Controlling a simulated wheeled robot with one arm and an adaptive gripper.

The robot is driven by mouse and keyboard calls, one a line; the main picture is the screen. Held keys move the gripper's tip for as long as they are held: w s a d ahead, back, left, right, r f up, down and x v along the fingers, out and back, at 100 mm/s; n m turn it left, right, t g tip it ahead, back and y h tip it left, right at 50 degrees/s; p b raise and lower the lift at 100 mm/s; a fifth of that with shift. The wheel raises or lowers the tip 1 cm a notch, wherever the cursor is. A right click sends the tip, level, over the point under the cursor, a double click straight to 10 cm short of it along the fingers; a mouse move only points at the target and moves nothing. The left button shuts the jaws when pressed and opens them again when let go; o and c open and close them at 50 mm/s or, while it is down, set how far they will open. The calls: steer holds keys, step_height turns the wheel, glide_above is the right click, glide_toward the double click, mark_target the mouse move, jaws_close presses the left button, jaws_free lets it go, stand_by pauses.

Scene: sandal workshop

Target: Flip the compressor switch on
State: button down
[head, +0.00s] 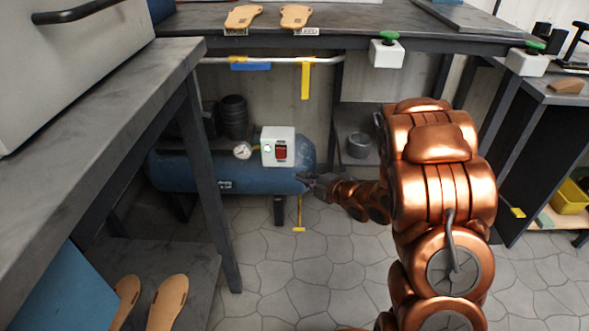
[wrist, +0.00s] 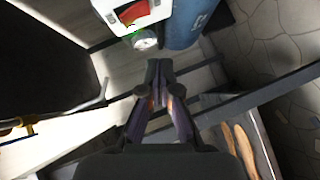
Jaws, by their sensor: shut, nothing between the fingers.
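The compressor (head: 215,172) is a blue horizontal tank under the benches in the head view; part of it also shows in the wrist view (wrist: 187,22). A white switch box (head: 270,151) sits on top of it, with a red rocker switch (head: 280,152) and a small green light that looks lit. The red switch shows at the top of the wrist view (wrist: 133,12). A round gauge (head: 243,151) is beside the box. My gripper (wrist: 160,64) is shut and empty, apart from the switch. In the head view its tip is near the tank's right end.
A grey bench (head: 172,62) with a dark leg stands at the left, in front of the tank. A rail (head: 212,60) with yellow and blue pieces runs above the compressor. A lower shelf holds wooden soles (head: 168,302).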

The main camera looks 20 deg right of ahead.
steer(key=shift+s+d, duration=0.25)
steer(key=shift+s, duration=0.2)
steer(key=shift+s+d, duration=0.2)
steer(key=shift+s, duration=0.25)
steer(key=shift+r, duration=0.1)
steer(key=s+d+r+m+g+h+p, duration=0.25)
steer(key=d+r+m+h+p, duration=0.25)
steer(key=r+p, duration=0.55)
steer(key=s+d+r+m+g+h+p, duration=0.2)
steer(key=s+d+r+m+h+p, duration=0.25)
steer(key=r+p, duration=0.6)
steer(key=s+a+r+m+g+p, duration=0.3)
steer(key=s+r+p, duration=0.3)
steer(key=s+r, duration=0.4)
steer(key=s+a+r+m+g+y+p, duration=0.1)
steer(key=s+a+r+m+g+p, duration=0.3)
steer(key=s+r, duration=0.6)
steer(key=s+a+r+m+g+y+p, duration=0.1)
steer(key=s+a+r+m+g+p, duration=0.2)
steer(key=s+a+r+p, duration=0.4)
steer(key=s+r+m+p, duration=0.1)
steer(key=s+r+p, duration=0.1)
steer(key=s, duration=0.5)
steer(key=shift+s+a+r+p, duration=0.2)
steer(key=shift+s+r+p, duration=0.15)
steer(key=shift+r, duration=0.4)
steer(key=shift+g, duration=0.25)
